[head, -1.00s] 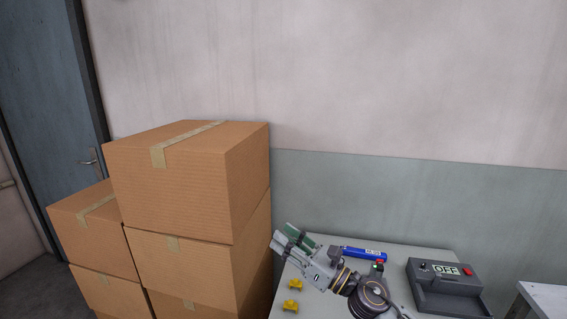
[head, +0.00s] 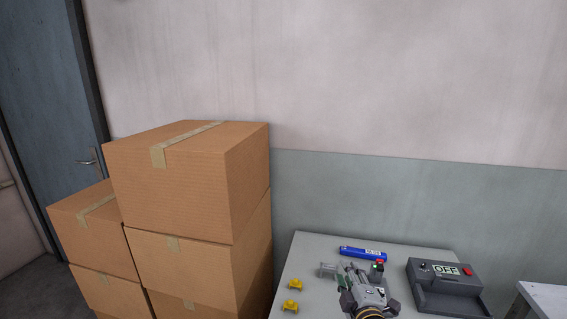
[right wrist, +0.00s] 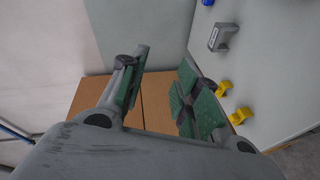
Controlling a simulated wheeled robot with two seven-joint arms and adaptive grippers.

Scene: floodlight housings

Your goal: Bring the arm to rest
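My right gripper (head: 360,286) is at the front middle of the grey table, partly cut off by the lower edge of the head view. In the right wrist view its two green-padded fingers (right wrist: 160,82) stand apart with nothing between them; brown boxes show behind the gap. My left gripper is not in the head view.
On the table (head: 310,252) lie a blue cylinder (head: 363,254), a small grey part (head: 328,270) and two yellow parts (head: 291,305). A dark box marked OFF (head: 446,285) stands right. Stacked cartons (head: 185,185) rise left of the table.

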